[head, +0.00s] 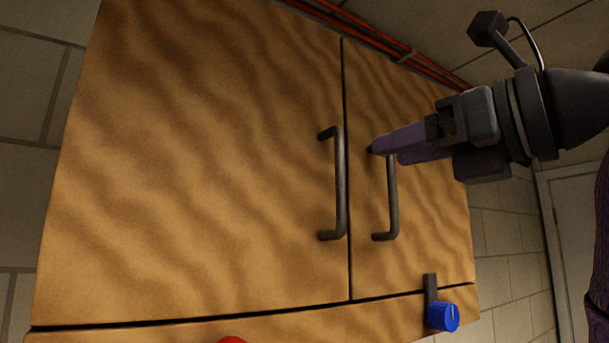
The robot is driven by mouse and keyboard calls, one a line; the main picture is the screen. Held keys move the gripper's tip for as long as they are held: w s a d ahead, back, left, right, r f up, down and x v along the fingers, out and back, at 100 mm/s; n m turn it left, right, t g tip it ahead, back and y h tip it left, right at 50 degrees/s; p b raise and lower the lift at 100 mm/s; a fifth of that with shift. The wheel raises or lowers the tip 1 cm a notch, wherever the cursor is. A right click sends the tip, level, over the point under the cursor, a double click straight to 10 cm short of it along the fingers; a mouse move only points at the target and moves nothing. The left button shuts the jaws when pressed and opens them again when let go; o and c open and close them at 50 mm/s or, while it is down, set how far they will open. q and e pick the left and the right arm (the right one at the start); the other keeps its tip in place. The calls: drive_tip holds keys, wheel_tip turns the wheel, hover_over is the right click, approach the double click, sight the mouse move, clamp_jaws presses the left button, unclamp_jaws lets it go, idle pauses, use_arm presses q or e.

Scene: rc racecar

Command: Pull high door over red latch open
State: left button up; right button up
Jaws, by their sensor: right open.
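A wooden cabinet with two doors fills the middle of the head view. The wide left door (200,160) is shut and has a dark vertical bar handle (341,185) near its right edge. A red latch (233,340) shows only its top at the bottom edge, below this door. The narrower right door (430,220) is also shut and has its own dark handle (391,200). My right gripper (385,147) comes in from the right, its fingers in front of the top of the right door's handle. It is open. I cannot tell whether it touches the handle. My left gripper is not in view.
A blue knob (443,316) with a dark upright bar (430,287) sits below the right door. Red pipes (390,45) run along the wall above the cabinet. A pale door (580,215) stands at the far right.

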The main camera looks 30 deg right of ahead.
drive_tip(key=shift+p+x, duration=0.3)
drive_tip(key=shift+x, duration=0.85)
hover_over(342, 228)
drive_tip(key=shift+w+d+p, duration=0.2)
drive_tip(key=shift+p, duration=0.25)
drive_tip(key=c, duration=0.3)
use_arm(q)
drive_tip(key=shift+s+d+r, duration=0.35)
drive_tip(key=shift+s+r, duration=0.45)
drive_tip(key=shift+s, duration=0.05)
use_arm(e)
clamp_jaws()
